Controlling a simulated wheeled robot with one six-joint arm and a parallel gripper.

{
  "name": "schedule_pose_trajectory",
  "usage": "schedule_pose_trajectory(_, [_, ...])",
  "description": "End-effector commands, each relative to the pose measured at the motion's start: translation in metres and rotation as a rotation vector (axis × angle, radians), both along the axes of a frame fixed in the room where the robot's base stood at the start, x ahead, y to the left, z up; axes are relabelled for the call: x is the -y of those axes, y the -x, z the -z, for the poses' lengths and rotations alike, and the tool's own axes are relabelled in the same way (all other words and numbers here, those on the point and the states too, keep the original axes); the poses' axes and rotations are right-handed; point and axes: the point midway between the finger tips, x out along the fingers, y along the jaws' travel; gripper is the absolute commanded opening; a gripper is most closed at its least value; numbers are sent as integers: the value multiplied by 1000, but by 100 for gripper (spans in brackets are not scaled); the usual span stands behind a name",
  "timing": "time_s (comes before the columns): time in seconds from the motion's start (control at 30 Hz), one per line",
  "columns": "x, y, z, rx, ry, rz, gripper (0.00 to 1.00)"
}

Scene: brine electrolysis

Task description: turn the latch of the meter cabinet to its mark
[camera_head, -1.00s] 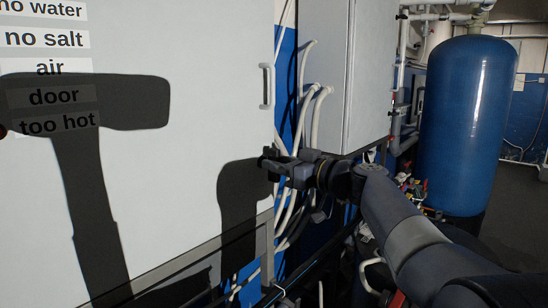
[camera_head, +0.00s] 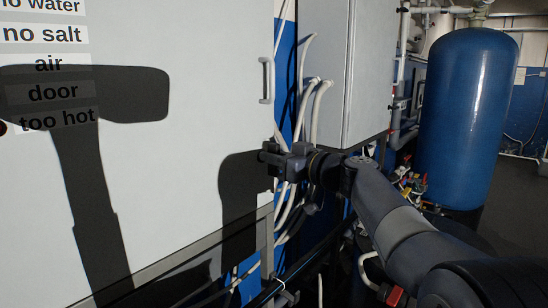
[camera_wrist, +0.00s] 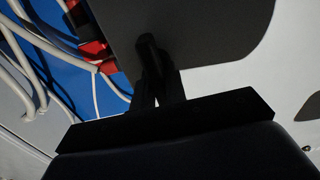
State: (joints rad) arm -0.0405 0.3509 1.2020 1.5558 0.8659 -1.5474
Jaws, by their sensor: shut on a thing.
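The large white cabinet (camera_head: 190,110) fills the left of the head view. My gripper (camera_head: 266,153) is at the lower right edge of its door, below the pale bar handle (camera_head: 266,80). In the wrist view, the fingers (camera_wrist: 152,65) are close together on a small dark piece at the door, which I take as the latch (camera_wrist: 147,42). My fingers and the shadow hide most of the latch, so its angle is unclear. I cannot make out the mark in either view.
White hoses (camera_head: 310,110) hang right of the cabinet, close to my gripper. A grey box (camera_head: 350,70) hangs on the blue wall behind them. A large blue tank (camera_head: 465,120) stands at the right. Door labels (camera_head: 45,63) are at the left.

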Motion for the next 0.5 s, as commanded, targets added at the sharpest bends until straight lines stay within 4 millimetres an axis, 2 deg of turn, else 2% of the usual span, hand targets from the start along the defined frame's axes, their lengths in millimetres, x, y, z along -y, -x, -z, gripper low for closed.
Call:
schedule_pose_trajectory(0.27, [0, 0, 1, -17, -13, 0, 0])
schedule_pose_trajectory(0.5, [1, -1, 3, -102, -80, 1, 0])
